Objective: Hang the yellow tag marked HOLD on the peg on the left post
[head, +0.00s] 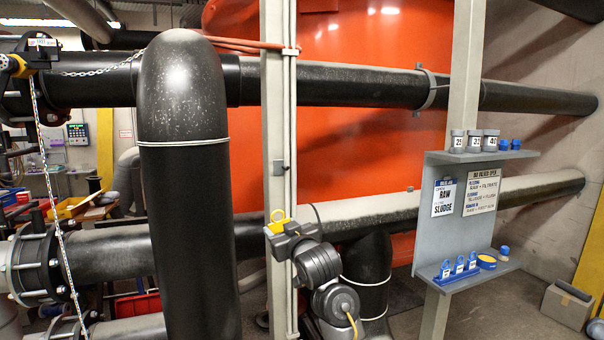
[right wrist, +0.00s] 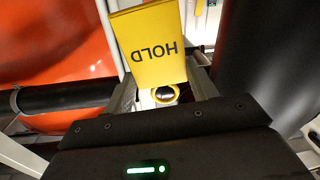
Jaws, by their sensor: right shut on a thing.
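The yellow tag (right wrist: 150,45) fills the upper middle of the right wrist view, with HOLD upside down. A yellow ring (right wrist: 157,95) shows below it, between the fingers. In the head view the tag is a small yellow patch (head: 277,219) at the tip of my right gripper (head: 279,229). My right gripper is shut on the tag and is in front of the left post (head: 274,120), at its lower half. A small grey fitting (head: 281,168) sits on that post above the gripper; I cannot tell whether it is the peg. My left gripper is not in view.
A thick black upright pipe (head: 187,200) stands close left of the post. A long black pipe (head: 345,86) crosses behind the post, before an orange tank (head: 370,35). A grey shelf board (head: 462,205) with bottles and signs is at the right.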

